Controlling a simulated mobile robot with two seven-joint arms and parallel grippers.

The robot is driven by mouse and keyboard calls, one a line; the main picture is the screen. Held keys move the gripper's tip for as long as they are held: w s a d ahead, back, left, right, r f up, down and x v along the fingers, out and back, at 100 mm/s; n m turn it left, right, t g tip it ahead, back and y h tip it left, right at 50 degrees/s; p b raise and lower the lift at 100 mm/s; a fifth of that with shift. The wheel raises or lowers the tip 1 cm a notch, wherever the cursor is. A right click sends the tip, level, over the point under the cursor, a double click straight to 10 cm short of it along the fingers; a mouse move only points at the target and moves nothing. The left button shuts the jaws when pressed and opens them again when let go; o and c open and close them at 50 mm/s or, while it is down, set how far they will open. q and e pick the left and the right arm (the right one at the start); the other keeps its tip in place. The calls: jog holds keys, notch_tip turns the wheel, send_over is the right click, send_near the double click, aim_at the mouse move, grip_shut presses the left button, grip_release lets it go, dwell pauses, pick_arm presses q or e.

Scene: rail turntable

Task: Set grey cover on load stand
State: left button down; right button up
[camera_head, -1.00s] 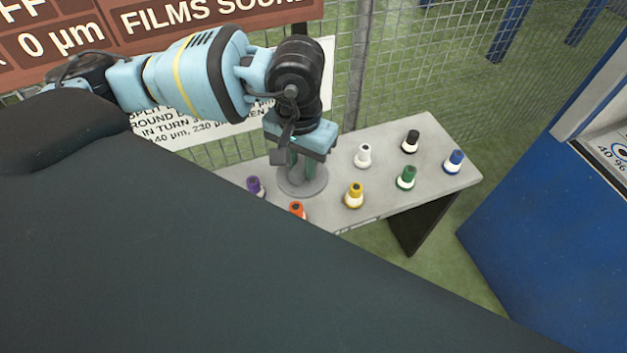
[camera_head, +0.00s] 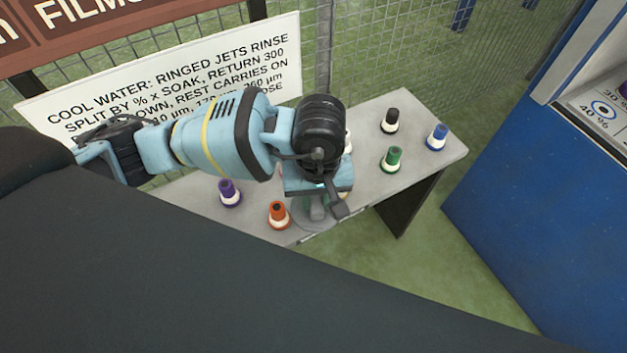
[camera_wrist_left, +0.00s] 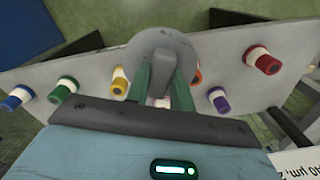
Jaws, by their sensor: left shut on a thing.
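My left gripper (camera_head: 317,204) is shut on the grey cover (camera_head: 302,217), a round grey disc, and holds it over the front edge of the grey bench. The left wrist view shows both green fingers (camera_wrist_left: 160,82) at the raised middle of the cover (camera_wrist_left: 163,42). I cannot tell from the head view how high the cover is above the bench. No part is clearly marked as the load stand; the grey bench (camera_head: 422,165) is the only stand-like surface here. My right gripper is not in view.
A red one (camera_wrist_left: 264,61) shows in the wrist view. A mesh fence (camera_head: 410,60) is behind; a blue cabinet (camera_head: 545,210) is at the right.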

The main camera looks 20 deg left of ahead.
pick_arm(q)
jog(key=s+d+f+n+b, duration=0.1)
jog(key=d+f+n+b, duration=0.1)
jog(key=d+f+n, duration=0.5)
jog(key=w+a, duration=0.2)
jog(key=a, duration=0.2)
jog(key=w+a+m+p, duration=0.1)
jog(key=w+a, duration=0.2)
jog(key=a, duration=0.1)
jog(key=w+a+m, duration=0.1)
jog(key=w+a, duration=0.2)
jog(key=shift+a+f, duration=0.1)
jog(key=shift+a, duration=0.3)
jog(key=shift+w+a, duration=0.3)
jog(key=shift+a, duration=0.2)
notch_tip(320, 180, down, 3)
jog(key=shift+d+r, duration=0.1)
jog(key=shift+r, duration=0.05)
jog(key=shift+f+m, duration=0.3)
jog(key=shift+f, duration=0.15)
jog(key=shift+f, duration=0.15)
jog(key=c, duration=1.6)
grip_release()
jog(key=shift+f, duration=0.1)
jog(key=o, duration=0.4)
